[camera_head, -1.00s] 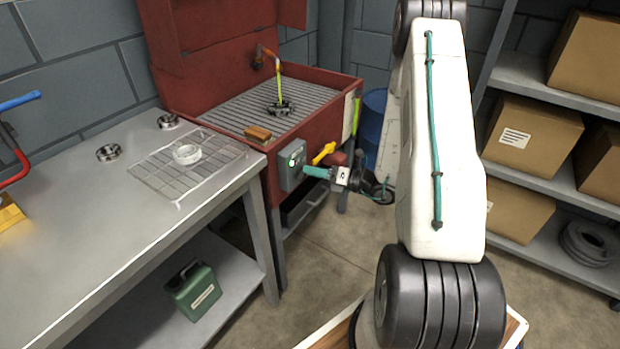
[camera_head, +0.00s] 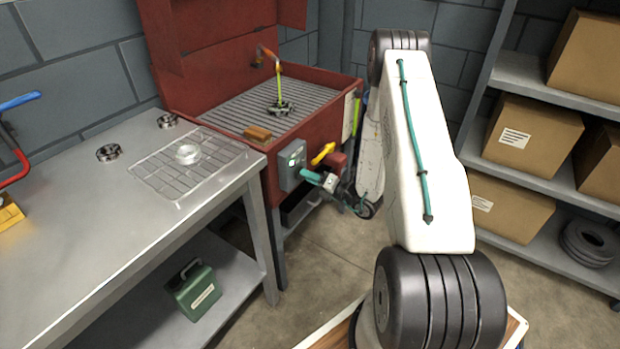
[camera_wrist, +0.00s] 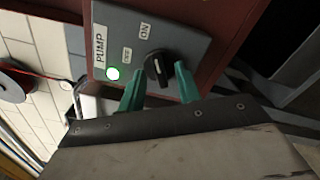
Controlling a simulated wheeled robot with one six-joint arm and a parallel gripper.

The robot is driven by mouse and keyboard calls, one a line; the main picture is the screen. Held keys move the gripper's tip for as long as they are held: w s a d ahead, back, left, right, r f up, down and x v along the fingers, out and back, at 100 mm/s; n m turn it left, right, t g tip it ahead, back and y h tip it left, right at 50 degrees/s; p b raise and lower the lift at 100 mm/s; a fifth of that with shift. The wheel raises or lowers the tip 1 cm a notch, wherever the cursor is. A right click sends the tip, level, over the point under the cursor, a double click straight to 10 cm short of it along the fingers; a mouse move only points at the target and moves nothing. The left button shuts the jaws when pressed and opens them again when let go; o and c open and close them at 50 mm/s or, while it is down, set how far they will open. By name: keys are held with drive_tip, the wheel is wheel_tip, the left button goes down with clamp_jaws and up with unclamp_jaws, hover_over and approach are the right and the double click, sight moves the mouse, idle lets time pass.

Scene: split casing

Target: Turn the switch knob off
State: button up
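The switch knob (camera_wrist: 157,68) is a black rotary knob with a pale pointer line on a grey switch box. In the wrist view the box (camera_wrist: 190,48) reads PUMP and ON, with a smaller label too small to read surely.
The red parts washer (camera_head: 320,135) carries a yellow handle (camera_head: 323,153) just right of the box. A metal table (camera_head: 90,220) with a wire rack stands left. Shelves with cardboard boxes (camera_head: 530,135) stand right. Floor between is open.

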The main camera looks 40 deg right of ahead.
drive_tip(key=shift+a, duration=0.1)
clamp_jaws()
drive_tip(key=shift+n, duration=0.4)
drive_tip(key=n, duration=1.1)
idle(0.5)
unclamp_jaws()
drive_tip(key=shift+s, duration=0.1)
